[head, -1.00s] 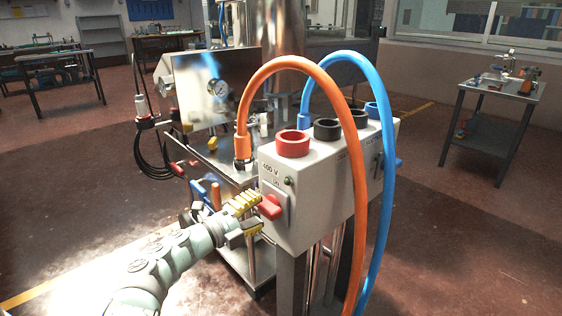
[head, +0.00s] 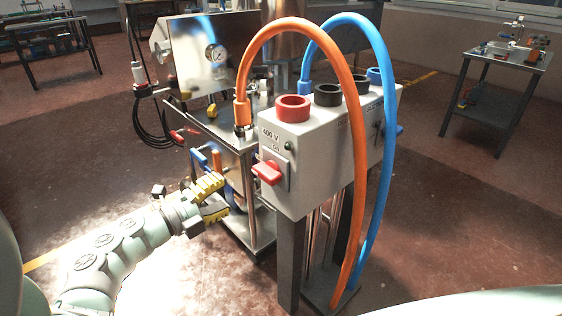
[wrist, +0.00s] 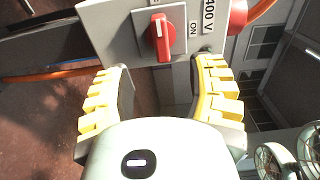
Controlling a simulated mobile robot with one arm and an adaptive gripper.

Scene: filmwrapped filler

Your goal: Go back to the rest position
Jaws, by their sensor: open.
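My gripper (head: 213,197) is open and empty, with yellow ridged fingers. In the head view it is to the left of and a little below the red rotary switch (head: 267,172), apart from it. The switch is on the grey 400 V box (head: 305,180). In the wrist view the open fingers (wrist: 160,98) spread below the red switch (wrist: 161,38), with a gap between them and it. The switch handle stands upright in the wrist view, by an "ON" label.
A side table (head: 505,55) is at the far right. Floor at the lower left is open.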

